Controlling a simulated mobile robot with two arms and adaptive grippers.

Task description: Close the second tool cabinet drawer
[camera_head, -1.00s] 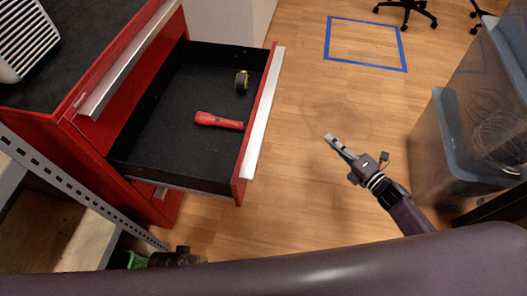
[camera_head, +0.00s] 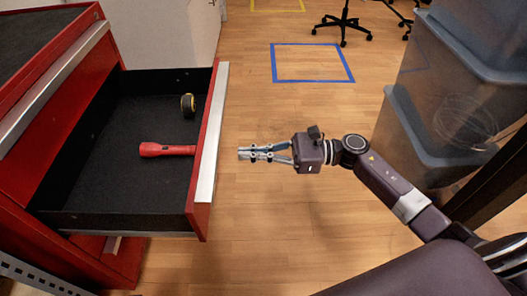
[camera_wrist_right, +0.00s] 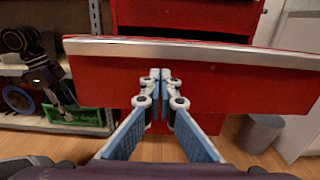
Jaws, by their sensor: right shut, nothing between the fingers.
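The red tool cabinet (camera_head: 60,125) stands at the left of the head view. One drawer (camera_head: 120,150) is pulled out, with black lining and a silver edge strip on its red front (camera_head: 207,150). A red flashlight (camera_head: 167,150) and a yellow-black tape roll (camera_head: 187,105) lie in it. My right gripper (camera_head: 243,154) is shut and empty, to the right of the drawer front and pointing at it, with a small gap in the head view. In the right wrist view the fingertips (camera_wrist_right: 160,75) overlap the red drawer front (camera_wrist_right: 230,85). My left gripper is not clearly visible in the head view.
Grey translucent bins (camera_head: 440,110) are stacked at the right. A blue floor outline (camera_head: 312,80) and office chairs (camera_head: 343,25) are farther back. The right wrist view shows a shelf with a green crate (camera_wrist_right: 75,116) and a grey bin (camera_wrist_right: 259,133). Wooden floor right of the drawer is clear.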

